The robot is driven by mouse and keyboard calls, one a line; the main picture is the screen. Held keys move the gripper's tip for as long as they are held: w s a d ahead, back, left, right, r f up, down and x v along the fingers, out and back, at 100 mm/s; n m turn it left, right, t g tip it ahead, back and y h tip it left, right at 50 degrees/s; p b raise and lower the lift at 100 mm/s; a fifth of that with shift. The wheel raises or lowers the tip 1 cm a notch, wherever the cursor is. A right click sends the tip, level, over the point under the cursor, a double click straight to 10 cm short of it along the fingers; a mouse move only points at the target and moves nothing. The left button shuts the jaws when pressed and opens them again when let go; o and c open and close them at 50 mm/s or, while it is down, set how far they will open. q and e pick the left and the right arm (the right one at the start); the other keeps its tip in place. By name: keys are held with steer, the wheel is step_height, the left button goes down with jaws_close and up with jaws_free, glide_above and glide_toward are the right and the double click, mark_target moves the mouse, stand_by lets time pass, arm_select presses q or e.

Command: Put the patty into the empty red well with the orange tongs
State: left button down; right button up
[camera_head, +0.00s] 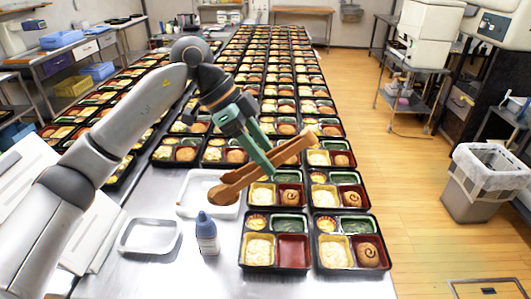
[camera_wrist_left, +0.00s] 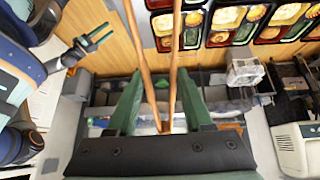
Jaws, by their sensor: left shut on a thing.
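My left gripper (camera_head: 262,157) is shut on the orange tongs (camera_head: 277,160), which slant down to the lower left. In the left wrist view the green fingers (camera_wrist_left: 160,105) sit on both sides of the tongs (camera_wrist_left: 174,70), whose arms spread apart toward the top edge. The brown patty (camera_head: 223,197) is at the tongs' lower end, over the white tray (camera_head: 190,208); I cannot tell whether the tips grip it. The empty red well (camera_head: 292,251) is the lower right compartment of the front left bento tray. My right gripper (camera_wrist_left: 92,38) shows small in the left wrist view, its prongs apart.
A blue-capped bottle (camera_head: 207,236) stands between the white tray and the front bento. Another white tray (camera_head: 150,236) lies to the left. A filled bento (camera_head: 347,262) stands right of the front one. Rows of filled bentos run back along the table.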

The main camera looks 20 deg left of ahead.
arm_select(q)
steer(key=w+d, duration=0.2)
steer(key=d, duration=0.6)
steer(key=w+d, duration=0.2)
steer(key=d, duration=0.5)
steer(key=shift+d, duration=0.35)
